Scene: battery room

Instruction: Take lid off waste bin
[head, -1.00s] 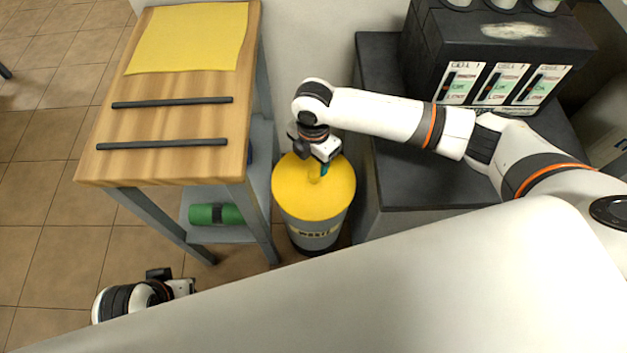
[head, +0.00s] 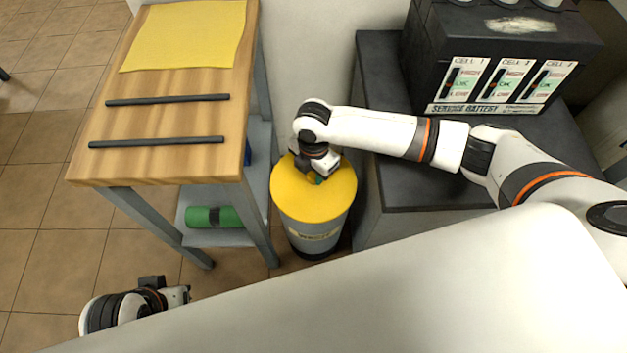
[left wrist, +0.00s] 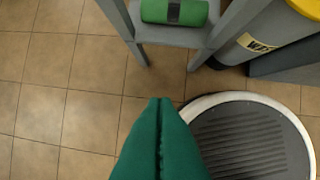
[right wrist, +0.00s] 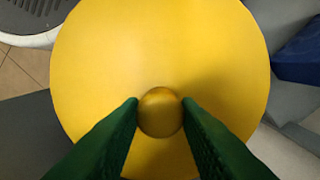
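The waste bin (head: 314,236) is a grey drum with a dark base, standing between the bench and the grey cabinet. Its flat yellow lid (head: 330,200) sits level on top. The lid fills much of the right wrist view (right wrist: 150,50), where its round yellow knob (right wrist: 160,112) shows. My right gripper (right wrist: 161,104) is over the lid, its green fingers on either side of the knob and seeming to touch both sides. In the head view the right gripper (head: 320,177) largely hides the knob. My left gripper (left wrist: 160,100) is shut and empty, low over the floor.
A wooden-topped bench (head: 170,120) stands left of the bin, carrying two dark bars and a yellow cloth (head: 190,35). A green roll (head: 213,216) lies on its lower shelf. A black battery (head: 500,70) sits on the grey cabinet (head: 385,180) at right.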

